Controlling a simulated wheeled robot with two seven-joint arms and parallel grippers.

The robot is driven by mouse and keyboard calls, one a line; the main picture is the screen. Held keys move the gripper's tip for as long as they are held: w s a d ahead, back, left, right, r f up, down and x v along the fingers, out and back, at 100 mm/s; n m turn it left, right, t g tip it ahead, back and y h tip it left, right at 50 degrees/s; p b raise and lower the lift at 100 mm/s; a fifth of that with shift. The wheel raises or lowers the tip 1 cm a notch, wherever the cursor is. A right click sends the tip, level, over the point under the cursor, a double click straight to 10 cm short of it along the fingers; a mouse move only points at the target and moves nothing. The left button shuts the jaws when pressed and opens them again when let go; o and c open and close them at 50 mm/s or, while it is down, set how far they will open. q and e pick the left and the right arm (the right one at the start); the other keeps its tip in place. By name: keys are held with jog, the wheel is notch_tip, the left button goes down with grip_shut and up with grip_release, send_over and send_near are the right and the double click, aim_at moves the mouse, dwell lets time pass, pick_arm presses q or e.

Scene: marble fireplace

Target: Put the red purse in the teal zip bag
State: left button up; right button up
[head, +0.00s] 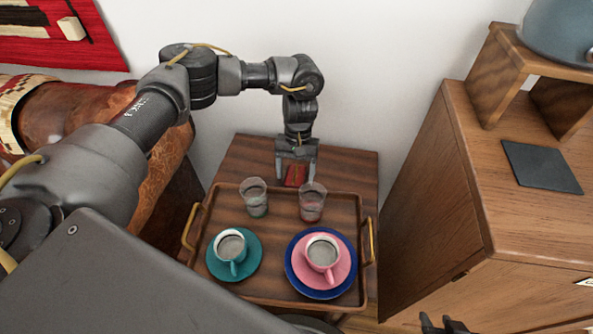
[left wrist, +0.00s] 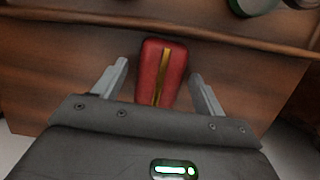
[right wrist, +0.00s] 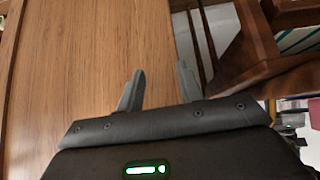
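The red purse (head: 296,174) lies on the small wooden table behind the tray, below my left gripper (head: 297,160). In the left wrist view the purse (left wrist: 162,74) is red with a gold strip along its middle. It sits between the two spread fingers of my left gripper (left wrist: 160,85), with a gap on each side. My right gripper (right wrist: 158,85) is open and empty beside a wooden cabinet front. Only its dark tip shows at the bottom of the head view (head: 443,324). I cannot make out a teal zip bag in any view.
A wooden tray (head: 280,290) with brass handles holds two glasses (head: 254,197) (head: 312,201), a teal cup and saucer (head: 233,253), and a pink cup (head: 322,251) on pink and blue plates. A wooden cabinet (head: 450,200) stands right; a brown leather seat (head: 90,115) stands left.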

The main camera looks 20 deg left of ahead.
aim_at(297, 167)
pick_arm(q)
jog(key=shift+w+r, duration=0.1)
jog(key=shift+r, duration=0.25)
jog(key=p+v, duration=0.2)
jog(key=v, duration=0.5)
jog(key=shift+r, duration=0.25)
jog(key=shift+p+v, duration=0.7)
jog(key=shift+v, duration=1.35)
pick_arm(e)
jog(key=s+d+f+m+g+h, duration=0.1)
jog(key=s+d+f+g, duration=0.2)
jog(key=s+f+g, duration=0.1)
jog(key=shift+s+d+f+h, duration=0.3)
jog(key=shift+s+f, duration=0.35)
jog(key=shift+f, duration=0.2)
